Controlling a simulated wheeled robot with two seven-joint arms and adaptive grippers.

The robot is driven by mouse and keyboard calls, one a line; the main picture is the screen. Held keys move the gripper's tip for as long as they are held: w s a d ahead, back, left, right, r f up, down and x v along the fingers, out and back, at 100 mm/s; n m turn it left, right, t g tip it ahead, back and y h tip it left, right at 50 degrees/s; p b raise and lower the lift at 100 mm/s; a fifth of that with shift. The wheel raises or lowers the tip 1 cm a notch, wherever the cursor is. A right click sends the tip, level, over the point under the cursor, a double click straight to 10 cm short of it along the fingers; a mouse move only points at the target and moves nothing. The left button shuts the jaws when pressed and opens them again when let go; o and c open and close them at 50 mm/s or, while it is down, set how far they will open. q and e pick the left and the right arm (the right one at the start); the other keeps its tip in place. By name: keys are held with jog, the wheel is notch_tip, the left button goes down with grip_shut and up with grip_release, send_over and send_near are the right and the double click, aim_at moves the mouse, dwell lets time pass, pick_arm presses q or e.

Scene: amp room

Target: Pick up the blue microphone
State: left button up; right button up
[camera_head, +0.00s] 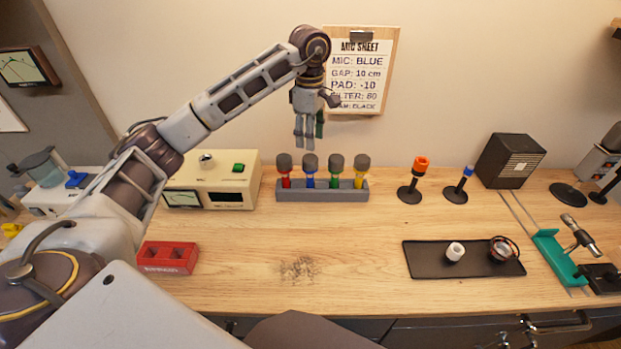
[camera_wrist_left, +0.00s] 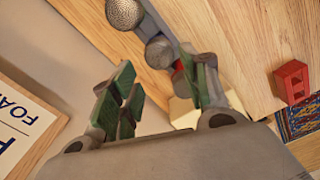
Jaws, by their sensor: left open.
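The blue microphone (camera_head: 309,177) stands upright in a grey rack (camera_head: 347,194), between a red microphone (camera_head: 285,177) and a green one (camera_head: 335,176). A yellow one (camera_head: 361,177) stands at the rack's right end. My left gripper (camera_head: 306,143) is open and empty, fingers pointing down, above the blue microphone and apart from it. My right gripper is not in view.
A cream meter box (camera_head: 235,168) stands left of the rack. A clipboard sheet (camera_head: 361,75) hangs behind the gripper. Orange-topped (camera_head: 420,164) and blue-topped (camera_head: 467,171) stands and a black tray (camera_head: 425,269) are to the right. The table's middle front is mostly clear.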

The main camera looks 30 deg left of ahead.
aim_at(310, 157)
pick_arm(q)
jog(key=shift+f, duration=0.6)
notch_tip(310, 157, down, 6)
jog(key=shift+r+p, duration=0.1)
jog(key=shift+p, duration=0.2)
jog(key=shift+f, duration=0.85)
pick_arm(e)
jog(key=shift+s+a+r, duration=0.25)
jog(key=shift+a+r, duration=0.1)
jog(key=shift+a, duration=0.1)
